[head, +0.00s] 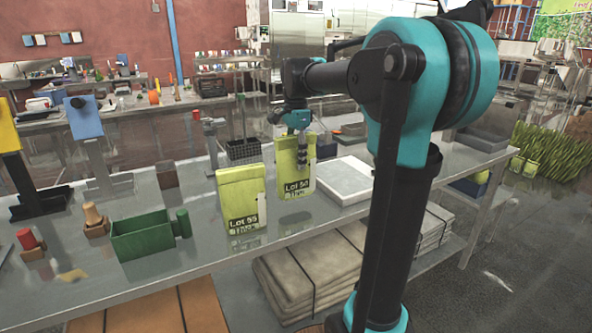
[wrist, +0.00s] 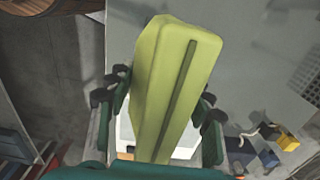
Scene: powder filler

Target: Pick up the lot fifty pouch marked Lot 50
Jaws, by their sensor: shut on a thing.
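The yellow-green pouch (head: 286,162) marked Lot 50, its last digit slightly blurred, is upright above the table in the head view. My gripper (head: 302,158) is shut on it, with a finger showing in front of its right part. In the wrist view the same pouch (wrist: 165,75) fills the middle, with dark green fingers on both sides of it. I cannot tell for sure whether its bottom is clear of the table. A like pouch marked Lot 55 (head: 240,190) stands upright just left of it.
A white scale-like tray (head: 345,181) lies right of the held pouch. A dark wire basket (head: 243,150) is behind it. A green open box (head: 142,236) and wooden-handled stamps stand at left on the grey table (head: 205,262). A grey bin (head: 485,128) is at right.

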